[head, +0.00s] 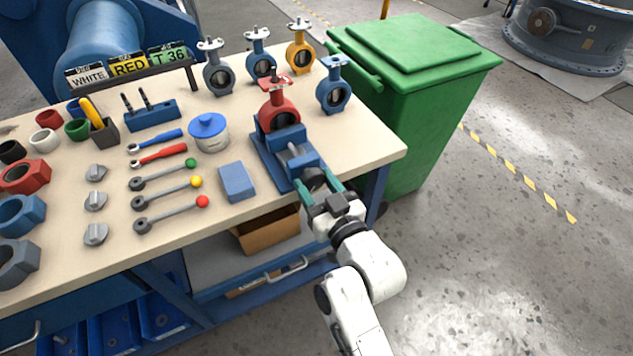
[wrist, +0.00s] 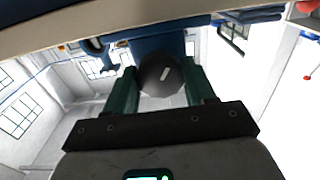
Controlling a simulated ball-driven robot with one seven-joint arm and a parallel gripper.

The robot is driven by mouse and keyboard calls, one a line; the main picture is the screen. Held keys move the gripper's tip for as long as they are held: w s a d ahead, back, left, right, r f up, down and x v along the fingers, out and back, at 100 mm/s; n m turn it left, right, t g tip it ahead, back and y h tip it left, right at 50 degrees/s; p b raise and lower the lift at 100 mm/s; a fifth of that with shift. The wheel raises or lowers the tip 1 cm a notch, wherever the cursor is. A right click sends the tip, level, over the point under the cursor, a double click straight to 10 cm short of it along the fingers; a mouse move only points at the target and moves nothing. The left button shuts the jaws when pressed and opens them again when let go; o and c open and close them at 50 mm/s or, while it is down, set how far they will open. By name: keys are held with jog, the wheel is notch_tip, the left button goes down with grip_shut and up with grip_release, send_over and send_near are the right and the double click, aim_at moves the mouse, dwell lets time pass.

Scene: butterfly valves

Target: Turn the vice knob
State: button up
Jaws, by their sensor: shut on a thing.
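The blue vice (head: 286,160) stands at the bench's front right, with a red butterfly valve (head: 277,108) upright in its jaws. The dark round vice knob (head: 313,180) is at the vice's near end. My gripper (head: 322,188) reaches it from the front, its green fingers on either side of the knob. In the wrist view the knob (wrist: 161,80) shows as a dark disc with a pale mark, tilted to the right. The green fingers (wrist: 161,90) are shut on it. The far side of the knob is hidden.
The bench top (head: 340,150) holds a blue block (head: 237,181), a blue-lidded jar (head: 209,131), levers with coloured balls (head: 165,181) and several other valves (head: 333,88). A green bin (head: 420,90) stands close by on the right.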

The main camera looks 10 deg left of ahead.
jog(key=o, duration=1)
jog(key=shift+o, duration=0.2)
jog(key=b+v, duration=0.1)
jog(key=v, duration=0.9)
jog(key=shift+s+d+b, duration=0.3)
jog(key=s+d+f+m+g+h+p, duration=0.25)
jog(key=s+d+f+g, duration=0.2)
jog(key=d, duration=0.35)
jog(key=s+d+f+m+g+h+p, duration=0.1)
jog(key=s+d+f+g+h+p, duration=0.3)
jog(key=d, duration=0.3)
jog(key=s+d+m+g+h+p, duration=0.1)
jog(key=s+d+m+g+h, duration=0.1)
jog(key=s+d, duration=0.3)
jog(key=s+d+m+g+h+p, duration=0.1)
jog(key=s+d+g+p, duration=0.1)
jog(key=s+d, duration=0.4)
jog(key=s+r+g, duration=0.1)
jog(key=s, duration=0.4)
jog(key=shift+s+d+m+h, duration=0.3)
jog(key=shift+s+m+h, duration=0.05)
jog(key=shift+s, duration=0.05)
